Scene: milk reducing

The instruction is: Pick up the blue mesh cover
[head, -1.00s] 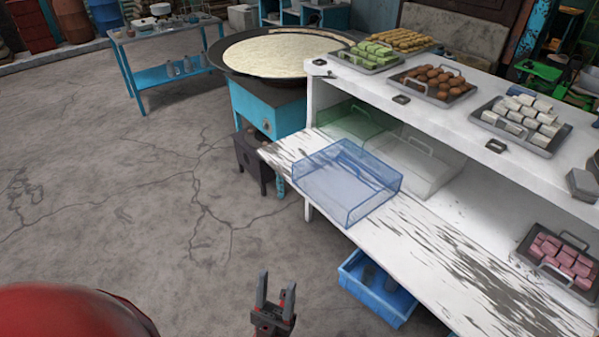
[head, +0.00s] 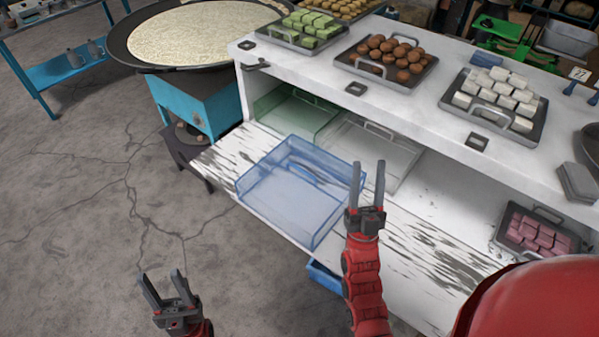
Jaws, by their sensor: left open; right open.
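The blue mesh cover (head: 296,205) is a see-through blue box shape with a handle, lying on the white lower shelf (head: 408,228). My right gripper (head: 368,175) is open and empty, with its fingers pointing up in the picture, at the right edge of the cover. I cannot tell whether it touches the cover. My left gripper (head: 163,286) is open and empty over the floor, left of and below the cover in the picture.
A green cover (head: 293,112) and a clear cover (head: 370,150) sit behind, under the counter top (head: 300,64). Trays of food stand on the counter. A tray of pink cubes (head: 537,232) is on the shelf at right. A blue crate (head: 325,277) is below the shelf.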

